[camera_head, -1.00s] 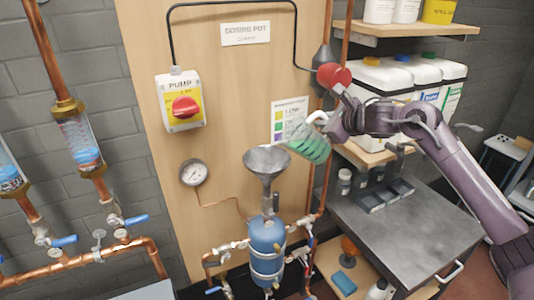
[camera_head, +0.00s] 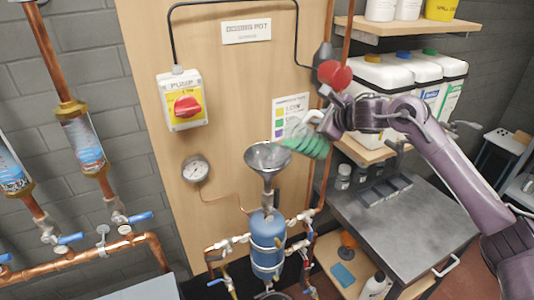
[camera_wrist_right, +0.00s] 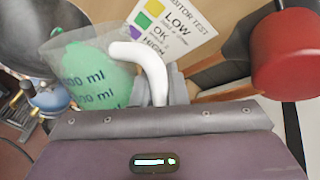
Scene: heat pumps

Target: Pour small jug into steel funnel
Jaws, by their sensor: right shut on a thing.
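The small jug (camera_head: 308,144) is clear with green liquid in it. It is tilted to the left, its mouth end close to the right rim of the steel funnel (camera_head: 266,157). The funnel stands above the blue dosing pot (camera_head: 267,238). My right gripper (camera_head: 322,122) is shut on the jug's white handle. In the right wrist view the jug (camera_wrist_right: 90,72) shows volume marks and the white handle (camera_wrist_right: 150,65) reaches down to my gripper (camera_wrist_right: 158,98). The funnel (camera_wrist_right: 40,30) shows at the upper left there. My left gripper is not in view.
A test chart (camera_head: 290,115) is on the wooden panel behind the jug. A pump switch (camera_head: 183,103) is on the left of the panel. White canisters (camera_head: 380,75) stand behind my right arm.

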